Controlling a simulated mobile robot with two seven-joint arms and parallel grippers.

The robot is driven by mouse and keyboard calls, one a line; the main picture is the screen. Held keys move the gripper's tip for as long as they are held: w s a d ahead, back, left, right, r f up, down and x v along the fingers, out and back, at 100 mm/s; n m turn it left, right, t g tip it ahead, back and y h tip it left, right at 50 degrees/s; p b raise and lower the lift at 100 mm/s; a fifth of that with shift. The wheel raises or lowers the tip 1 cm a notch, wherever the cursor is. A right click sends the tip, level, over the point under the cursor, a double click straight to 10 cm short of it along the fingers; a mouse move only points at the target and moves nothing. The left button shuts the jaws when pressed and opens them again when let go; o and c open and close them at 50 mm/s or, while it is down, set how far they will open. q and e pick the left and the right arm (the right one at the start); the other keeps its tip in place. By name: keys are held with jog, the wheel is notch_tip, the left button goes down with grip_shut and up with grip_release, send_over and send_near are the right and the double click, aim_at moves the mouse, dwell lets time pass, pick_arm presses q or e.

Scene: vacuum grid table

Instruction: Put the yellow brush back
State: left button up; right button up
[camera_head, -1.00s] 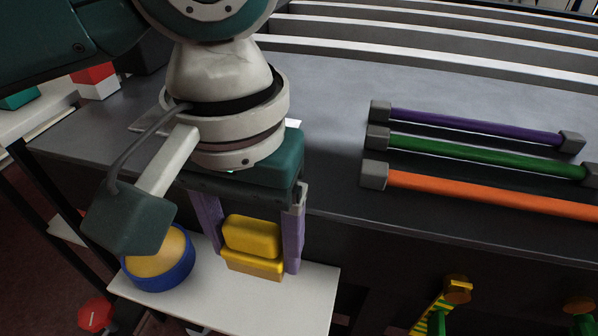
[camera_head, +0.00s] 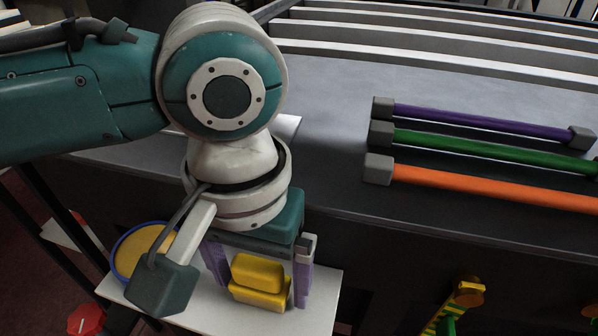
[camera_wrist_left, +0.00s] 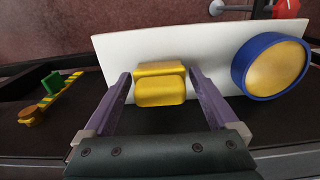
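The yellow brush (camera_head: 258,272), a blocky yellow piece in two parts, is at the white shelf board (camera_head: 215,318) below the table's front edge. It also shows in the middle of the left wrist view (camera_wrist_left: 160,88), in front of the white board. My left gripper (camera_head: 262,294) points down with its purple fingers on either side of the brush. In the left wrist view, gaps show between the brush and both fingers (camera_wrist_left: 160,76), so the gripper is open around it, not clamped. My right gripper is not in view.
A round blue-rimmed yellow piece (camera_head: 136,252) stands on the board beside the brush. Purple (camera_head: 480,124), green (camera_head: 480,148) and orange (camera_head: 490,187) bars with grey ends lie on the grey table. Yellow-green pieces (camera_head: 450,310) are at lower right.

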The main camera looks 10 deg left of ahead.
aim_at(256, 264)
pick_arm(q)
jog(key=shift+o, duration=0.2)
notch_tip(256, 264, up, 12)
jog(key=p, duration=0.4)
jog(key=shift+r+p, duration=0.1)
jog(key=shift+p, duration=0.25)
jog(key=s+d+f+m+t+h, duration=0.2)
jog(key=s+d+f+h, duration=0.1)
jog(key=s+d+h, duration=0.15)
jog(key=s+a+f+y, duration=0.1)
jog(key=s+a+y, duration=0.1)
jog(key=s+a, duration=0.2)
jog(key=s+a+f+t+y, duration=0.1)
jog(key=s+a+y, duration=0.1)
jog(key=a, duration=0.8)
jog(key=shift+s+f+t, duration=0.25)
jog(key=shift+s+t, duration=0.05)
jog(key=shift+s, duration=0.55)
notch_tip(256, 264, up, 61)
jog(key=p, duration=6.1)
jog(key=shift+r, duration=0.2)
jog(key=shift+d, duration=0.1)
